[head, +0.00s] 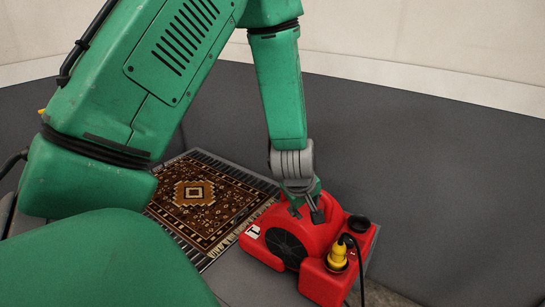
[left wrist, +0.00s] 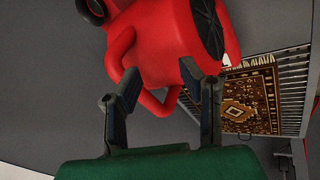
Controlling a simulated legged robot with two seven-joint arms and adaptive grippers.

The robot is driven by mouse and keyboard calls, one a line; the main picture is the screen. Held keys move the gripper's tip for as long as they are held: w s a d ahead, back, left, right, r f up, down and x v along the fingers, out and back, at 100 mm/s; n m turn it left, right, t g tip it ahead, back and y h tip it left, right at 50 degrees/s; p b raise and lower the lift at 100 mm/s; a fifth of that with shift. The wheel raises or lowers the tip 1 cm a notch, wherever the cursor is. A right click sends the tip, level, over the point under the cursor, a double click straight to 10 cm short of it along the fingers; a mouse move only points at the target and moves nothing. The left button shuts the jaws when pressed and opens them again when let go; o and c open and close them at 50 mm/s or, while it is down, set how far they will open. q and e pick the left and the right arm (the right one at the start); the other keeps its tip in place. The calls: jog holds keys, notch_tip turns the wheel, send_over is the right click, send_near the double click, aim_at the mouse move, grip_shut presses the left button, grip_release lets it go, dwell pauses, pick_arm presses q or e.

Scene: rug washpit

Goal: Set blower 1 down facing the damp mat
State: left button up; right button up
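Blower 1 (head: 297,228) is red, with a dark round grille on its near side and a white label with a dark mark at its left end. That end is beside the right edge of the patterned brown mat (head: 205,197). My left gripper (head: 307,207) is at the top of the blower. In the left wrist view, its two fingers (left wrist: 165,88) stand apart on either side of the red handle (left wrist: 158,104), with gaps showing. I cannot tell whether the blower's underside touches the surface. The mat also shows at right in the left wrist view (left wrist: 250,102). My right gripper is out of view.
A yellow plug (head: 338,256) with a black cable is on the blower's near right part. The grey floor (head: 450,180) is clear to the right. A pale wall (head: 420,50) runs along the back. My green left arm covers much of the left side.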

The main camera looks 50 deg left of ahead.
pick_arm(q)
jog(key=s+d+f+m+g, duration=0.1)
jog(key=s+d+f+m, duration=0.3)
jog(key=s+f+m, duration=0.2)
jog(key=s+d+f+m+g+h, duration=0.1)
jog(key=s+d+f+m, duration=0.4)
jog(key=s, duration=0.4)
jog(key=s+d+f+m+g+h, duration=0.1)
jog(key=s+d+f+m+g, duration=0.1)
jog(key=s+d+f+m, duration=0.2)
jog(key=s+f+m, duration=0.2)
jog(key=s+f, duration=0.2)
jog(key=shift+d+m, duration=0.15)
jog(key=shift+m, duration=0.15)
